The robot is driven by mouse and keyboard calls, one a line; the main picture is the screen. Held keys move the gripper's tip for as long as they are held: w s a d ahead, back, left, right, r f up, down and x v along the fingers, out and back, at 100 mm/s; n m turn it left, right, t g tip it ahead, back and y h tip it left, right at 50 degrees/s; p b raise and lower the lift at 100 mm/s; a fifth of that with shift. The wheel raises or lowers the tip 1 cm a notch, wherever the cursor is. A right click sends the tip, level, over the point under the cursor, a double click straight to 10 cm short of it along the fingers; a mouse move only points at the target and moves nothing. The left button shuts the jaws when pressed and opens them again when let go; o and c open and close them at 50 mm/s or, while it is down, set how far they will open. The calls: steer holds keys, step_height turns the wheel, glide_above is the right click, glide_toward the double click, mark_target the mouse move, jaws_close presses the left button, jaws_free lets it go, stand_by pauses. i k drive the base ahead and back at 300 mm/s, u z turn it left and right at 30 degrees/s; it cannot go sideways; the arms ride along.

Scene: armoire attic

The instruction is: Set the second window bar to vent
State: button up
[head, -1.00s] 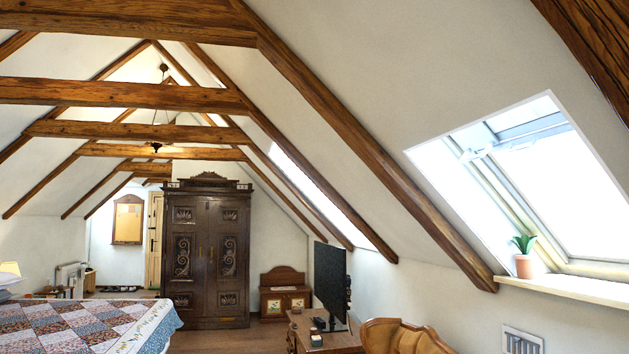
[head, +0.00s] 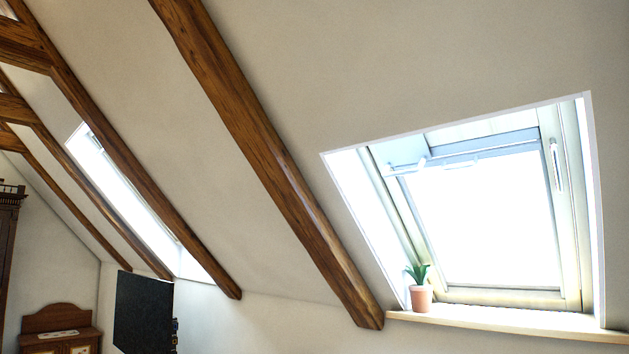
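Two roof windows show in the head view. The near window (head: 500,289) is at the right, with a pale bar (head: 455,162) across the top of its sash. A small white handle (head: 556,165) is on the right side of its frame. The far window (head: 122,187) is at the left, partly behind a rafter, and I cannot make out its bar. I cannot tell which window counts as the second, nor the exact setting of the near bar. My gripper is not in view.
A potted plant (head: 421,296) stands on the left end of the window sill (head: 500,320). A dark screen (head: 143,312) stands at the lower left. A wooden chest (head: 58,332) is behind it. A thick rafter (head: 270,160) slopes between the windows.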

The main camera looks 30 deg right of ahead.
mark_target(411, 148)
steer(key=z, duration=0.65)
steer(key=i, duration=1.05)
steer(key=z, duration=0.55)
steer(key=k, duration=0.9)
steer(key=z, duration=0.15)
steer(key=i, duration=0.95)
steer(key=u, duration=0.05)
